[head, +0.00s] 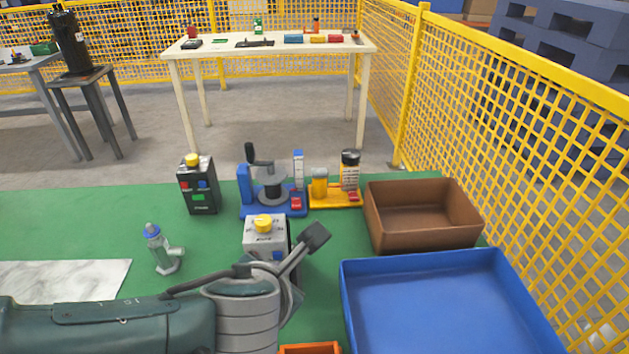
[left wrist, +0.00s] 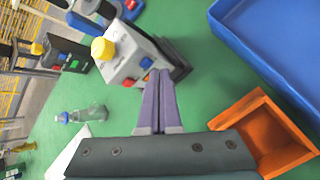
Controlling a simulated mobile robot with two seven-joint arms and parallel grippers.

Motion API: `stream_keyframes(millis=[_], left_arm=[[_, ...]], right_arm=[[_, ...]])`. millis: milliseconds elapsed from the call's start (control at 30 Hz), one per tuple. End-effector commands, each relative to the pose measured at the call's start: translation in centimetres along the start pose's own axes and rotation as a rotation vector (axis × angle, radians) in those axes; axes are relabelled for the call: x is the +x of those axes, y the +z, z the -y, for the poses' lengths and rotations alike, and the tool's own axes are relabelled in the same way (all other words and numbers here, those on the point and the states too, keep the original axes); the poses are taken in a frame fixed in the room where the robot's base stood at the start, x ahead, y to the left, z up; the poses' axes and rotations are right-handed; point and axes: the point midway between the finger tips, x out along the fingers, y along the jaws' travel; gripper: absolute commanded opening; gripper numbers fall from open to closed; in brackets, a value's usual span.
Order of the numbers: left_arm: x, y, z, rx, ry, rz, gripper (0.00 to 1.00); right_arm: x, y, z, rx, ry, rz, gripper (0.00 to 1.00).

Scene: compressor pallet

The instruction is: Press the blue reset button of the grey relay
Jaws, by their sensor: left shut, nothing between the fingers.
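The grey relay (head: 257,243) stands on the green table with a yellow knob (head: 263,223) on top, partly hidden by my left arm in the head view. In the left wrist view the relay (left wrist: 126,62) shows at a slant, with its yellow knob (left wrist: 102,49), blue button (left wrist: 146,62) and a red button (left wrist: 128,82) on its face. My left gripper (left wrist: 159,74) is shut and empty, its fingertips close to the relay's face near the blue button. I cannot tell whether they touch it. My right gripper is not in view.
A black box (head: 199,197), a blue fixture (head: 272,211) and a yellow fixture (head: 335,199) stand behind. A blue-capped fitting (head: 163,252) is at left. A brown bin (head: 421,243), blue tray (head: 430,262) and orange bin (left wrist: 250,113) lie to the right. Yellow mesh fencing borders the right.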

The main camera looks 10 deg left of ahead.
Motion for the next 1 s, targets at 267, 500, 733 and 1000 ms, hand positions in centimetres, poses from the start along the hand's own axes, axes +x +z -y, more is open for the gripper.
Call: stream_keyframes(millis=[267,500,733,1000], left_arm=[[0.62,0.44,-0.42,0.001,0.001,0.0,0.0],[0.61,0.47,-0.44,0.0,0.0,0.0,0.0],[0.73,0.54,-0.51,0.0,0.0,0.0,0.0],[0.88,0.66,-0.67,0.0,0.001,0.0,0.0]], right_arm=[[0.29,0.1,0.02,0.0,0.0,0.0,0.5],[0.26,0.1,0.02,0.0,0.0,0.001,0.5],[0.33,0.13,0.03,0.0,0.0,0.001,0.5],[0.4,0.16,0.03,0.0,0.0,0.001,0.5]])
